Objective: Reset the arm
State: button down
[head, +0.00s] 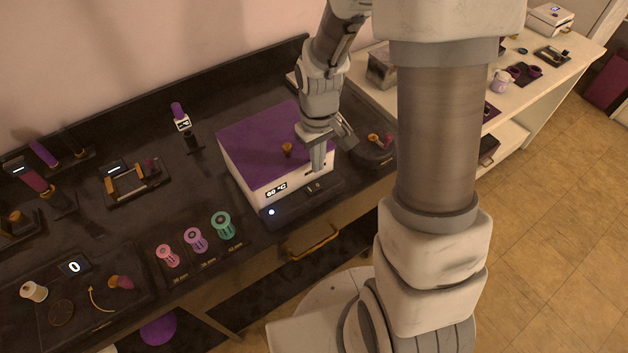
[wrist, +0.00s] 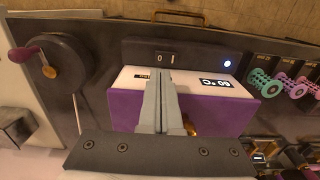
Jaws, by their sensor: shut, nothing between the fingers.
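My gripper (head: 318,168) is shut and empty, its fingers pointing down in front of the white box with a purple lid (head: 258,140). In the wrist view the shut fingers (wrist: 160,90) reach over the box's purple lid (wrist: 122,108) and white front toward the dark base with 0 and 1 marks (wrist: 190,52). I cannot tell whether the fingertips touch the box or base. The box's display (head: 276,190) reads 60 °C, and a light (head: 271,212) glows on the base. My arm comes down from above, behind my column in the head view.
A round dark device with an orange-and-purple lever (head: 378,140) stands right of the box. Pink, purple and teal spools (head: 222,224) stand left of its front. Several small devices fill the dark counter's left. A light shelf (head: 540,68) holds more items at right.

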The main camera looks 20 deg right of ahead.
jog(key=shift+r, duration=0.45)
jog(key=s+r+m+t, duration=0.1)
jog(key=s+r+t, duration=0.1)
jog(key=s+r, duration=0.5)
jog(key=s+r+m+t, duration=0.2)
jog(key=s+r, duration=0.5)
jog(key=r, duration=0.9)
jog(key=shift+m+t, duration=0.3)
jog(key=shift+t, duration=0.5)
jog(key=shift+w, duration=0.15)
